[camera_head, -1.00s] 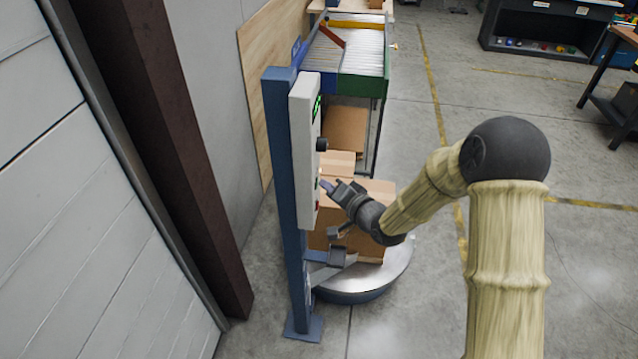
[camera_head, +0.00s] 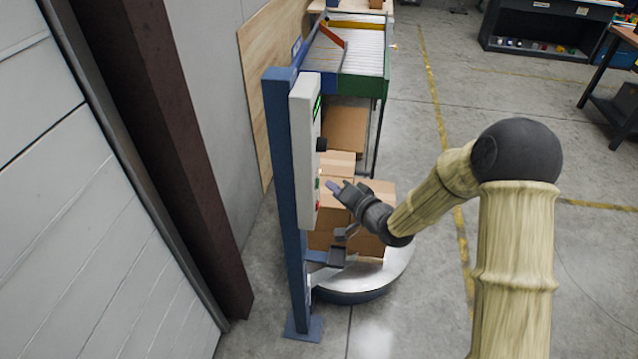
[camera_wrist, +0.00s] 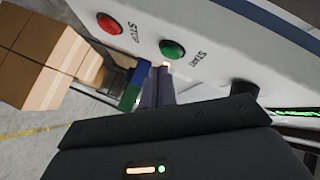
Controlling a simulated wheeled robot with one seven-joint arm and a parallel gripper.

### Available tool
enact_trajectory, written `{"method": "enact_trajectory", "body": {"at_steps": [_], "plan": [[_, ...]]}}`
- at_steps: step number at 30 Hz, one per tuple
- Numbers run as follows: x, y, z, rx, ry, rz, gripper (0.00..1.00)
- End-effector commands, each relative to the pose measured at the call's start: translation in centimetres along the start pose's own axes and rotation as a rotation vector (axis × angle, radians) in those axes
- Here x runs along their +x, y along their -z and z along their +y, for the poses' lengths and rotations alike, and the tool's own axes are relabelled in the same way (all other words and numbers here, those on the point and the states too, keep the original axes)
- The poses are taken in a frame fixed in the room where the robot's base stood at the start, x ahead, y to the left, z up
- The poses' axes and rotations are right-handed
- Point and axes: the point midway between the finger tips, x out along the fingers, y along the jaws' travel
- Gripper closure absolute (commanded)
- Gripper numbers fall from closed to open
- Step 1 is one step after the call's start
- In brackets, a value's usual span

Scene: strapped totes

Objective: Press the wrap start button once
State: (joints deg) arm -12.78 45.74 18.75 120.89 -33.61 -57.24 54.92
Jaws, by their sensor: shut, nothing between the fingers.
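The control panel (camera_head: 305,150) is a pale upright box on a blue post, seen nearly edge-on. In the wrist view, the green START button (camera_wrist: 172,49) sits on the panel face, with the red STOP button (camera_wrist: 109,22) to its left. A small bright glow shows just below the green button. My gripper (camera_head: 332,186) is shut and empty, its tips just right of the panel's lower part. In the wrist view, the gripper fingers (camera_wrist: 158,84) point up toward the green button from below. Its tips look apart from the button; the exact gap is hard to tell.
Cardboard boxes (camera_head: 374,192) stand on a round turntable (camera_head: 388,278) beside the post. A dark knob (camera_head: 321,145) sticks out from the panel above my gripper. A roller conveyor (camera_head: 350,50) lies behind.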

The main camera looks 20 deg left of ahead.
Motion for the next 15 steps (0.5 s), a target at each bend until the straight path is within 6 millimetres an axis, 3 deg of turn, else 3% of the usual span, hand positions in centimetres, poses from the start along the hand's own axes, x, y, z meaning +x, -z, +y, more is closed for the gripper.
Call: {"method": "enact_trajectory", "body": {"at_steps": [15], "plan": [[-2.6,2.0,1.9,0.002,-0.002,0.002,1.0]]}}
